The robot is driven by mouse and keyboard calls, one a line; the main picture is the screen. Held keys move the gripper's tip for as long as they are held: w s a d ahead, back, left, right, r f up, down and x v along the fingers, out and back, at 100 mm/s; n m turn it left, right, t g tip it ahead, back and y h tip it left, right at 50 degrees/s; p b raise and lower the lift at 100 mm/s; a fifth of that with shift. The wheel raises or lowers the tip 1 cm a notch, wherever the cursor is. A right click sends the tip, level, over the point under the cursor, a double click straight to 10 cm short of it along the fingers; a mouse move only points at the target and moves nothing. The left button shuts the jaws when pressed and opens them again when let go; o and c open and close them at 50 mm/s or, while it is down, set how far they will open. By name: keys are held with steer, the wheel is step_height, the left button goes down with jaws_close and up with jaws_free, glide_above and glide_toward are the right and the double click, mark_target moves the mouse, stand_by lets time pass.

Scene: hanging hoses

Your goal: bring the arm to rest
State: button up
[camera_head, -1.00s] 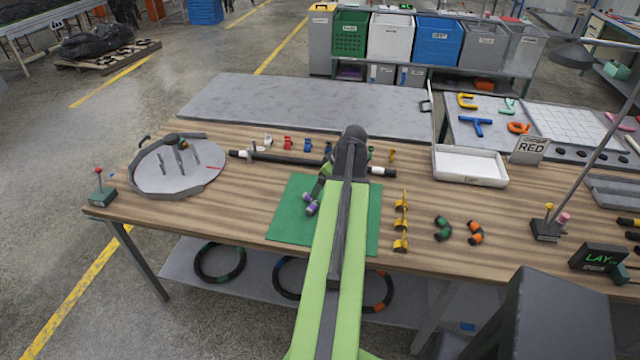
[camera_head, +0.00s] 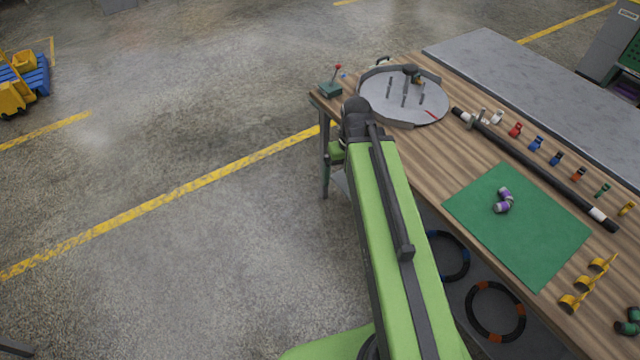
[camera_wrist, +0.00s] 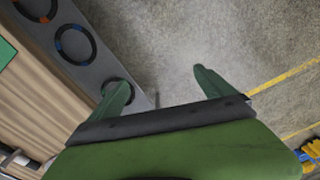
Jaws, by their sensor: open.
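My gripper (camera_wrist: 162,88) shows in the wrist view with its two green fingers spread wide and nothing between them. Bare concrete floor and the edge of the lower shelf lie beyond the fingers. In the head view my green arm reaches away from the camera, and its dark wrist end is just left of the wooden table's (camera_head: 421,160) left edge. The gripper's fingers are mostly hidden behind the arm there.
A green mat (camera_head: 520,235) holds a purple-banded fitting (camera_head: 503,201). A round grey fixture (camera_head: 405,95) and a dark rod (camera_head: 535,165) lie on the table. Hose rings (camera_head: 495,311) are on the shelf below. Open floor (camera_head: 180,230) spreads to the left.

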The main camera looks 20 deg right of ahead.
steer(key=s+a, duration=0.1)
steer(key=a, duration=0.8)
steer(key=shift+s, duration=0.2)
steer(key=shift+w, duration=0.1)
